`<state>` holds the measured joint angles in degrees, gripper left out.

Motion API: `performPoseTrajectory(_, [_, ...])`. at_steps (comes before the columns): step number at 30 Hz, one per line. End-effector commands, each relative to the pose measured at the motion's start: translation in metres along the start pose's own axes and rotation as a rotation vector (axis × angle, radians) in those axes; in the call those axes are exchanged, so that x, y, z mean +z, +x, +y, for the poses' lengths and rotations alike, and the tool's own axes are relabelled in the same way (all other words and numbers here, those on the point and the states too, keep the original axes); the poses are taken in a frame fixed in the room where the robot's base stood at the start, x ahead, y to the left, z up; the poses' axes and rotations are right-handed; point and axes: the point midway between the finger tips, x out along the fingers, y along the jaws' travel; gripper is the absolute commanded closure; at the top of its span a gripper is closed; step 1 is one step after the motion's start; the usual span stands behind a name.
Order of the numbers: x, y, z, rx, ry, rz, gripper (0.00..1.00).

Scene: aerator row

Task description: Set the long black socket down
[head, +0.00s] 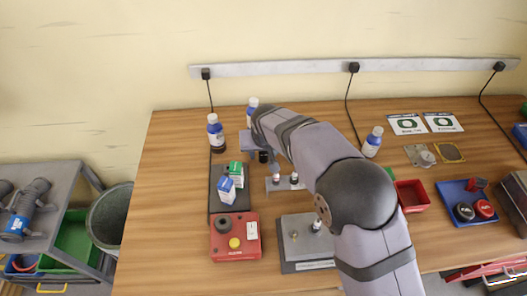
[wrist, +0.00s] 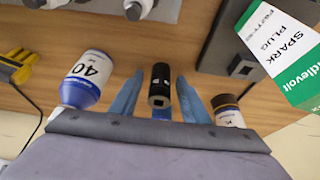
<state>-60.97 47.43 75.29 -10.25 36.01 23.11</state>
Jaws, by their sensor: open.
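The long black socket (wrist: 159,86) shows in the wrist view between the two blue fingers of my gripper (wrist: 158,95). The fingers are open, with a gap on each side of the socket. The square hole in its end faces the camera. It seems to stand on the wooden table, but its far end is hard to see. In the head view a small dark piece of the socket (head: 263,156) shows beside my gripper (head: 252,145), and my arm covers much of that spot.
A green-and-white spark plug box (wrist: 290,50) is near. A metal bracket (head: 284,183), a red button box (head: 235,237) and a red bin (head: 411,196) stand around my arm.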

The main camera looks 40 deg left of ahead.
Motion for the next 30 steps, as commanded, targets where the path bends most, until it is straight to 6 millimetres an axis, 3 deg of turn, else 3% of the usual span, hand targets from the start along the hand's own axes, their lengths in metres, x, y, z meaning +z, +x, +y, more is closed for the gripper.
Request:
performPoseTrajectory(8, [-0.002,-0.016,-0.001,-0.001,0.000,0.003,0.58])
performPoseTrajectory(21, [-0.002,-0.090,-0.001,-0.001,0.000,0.004,0.58])
performPoseTrajectory(30, [-0.002,-0.120,0.000,0.000,0.000,0.001,0.58])
